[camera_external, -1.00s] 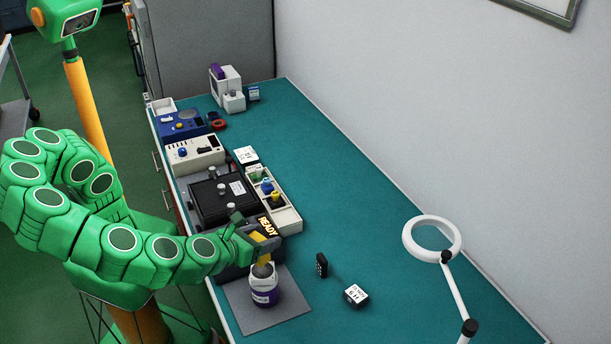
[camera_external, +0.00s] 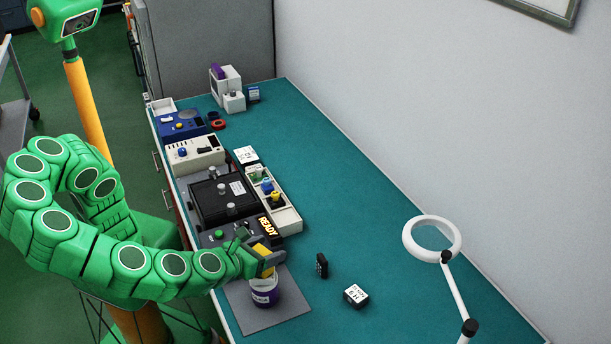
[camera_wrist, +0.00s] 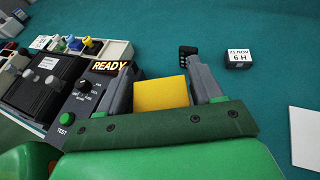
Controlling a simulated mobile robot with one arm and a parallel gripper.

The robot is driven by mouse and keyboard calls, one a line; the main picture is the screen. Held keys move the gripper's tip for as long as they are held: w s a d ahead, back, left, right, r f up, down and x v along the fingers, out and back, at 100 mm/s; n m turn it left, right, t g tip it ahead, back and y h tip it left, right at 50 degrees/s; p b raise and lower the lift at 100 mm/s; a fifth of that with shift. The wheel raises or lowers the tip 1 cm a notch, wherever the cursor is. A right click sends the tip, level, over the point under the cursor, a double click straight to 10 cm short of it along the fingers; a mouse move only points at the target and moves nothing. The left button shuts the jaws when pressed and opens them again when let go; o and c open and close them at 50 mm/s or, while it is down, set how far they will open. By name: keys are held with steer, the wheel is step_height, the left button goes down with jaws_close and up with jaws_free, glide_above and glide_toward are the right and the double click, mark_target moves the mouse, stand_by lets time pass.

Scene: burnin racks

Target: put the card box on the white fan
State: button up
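A yellow box (camera_wrist: 162,95), seemingly the card box, sits between the two grey fingers of my gripper (camera_wrist: 160,80) in the wrist view and fills the gap. In the external view the yellow shows around a grey finger of my gripper (camera_external: 272,262), just above a white and purple tub (camera_external: 264,297). The tub stands on a grey mat (camera_external: 240,308); the wrist view does not show it. I cannot make out with certainty which thing is the white fan. A dark box with a white labelled top (camera_external: 355,295) lies right of the mat; it also shows in the wrist view (camera_wrist: 239,56).
A small black object (camera_external: 321,266) stands right of the tub. A unit with a READY sign (camera_external: 268,226) and a parts tray (camera_external: 288,220) stand behind the mat. A white ring lamp (camera_external: 432,236) rises at the right. The bench's middle is clear.

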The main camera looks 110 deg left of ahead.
steer(key=shift+o, duration=1.2)
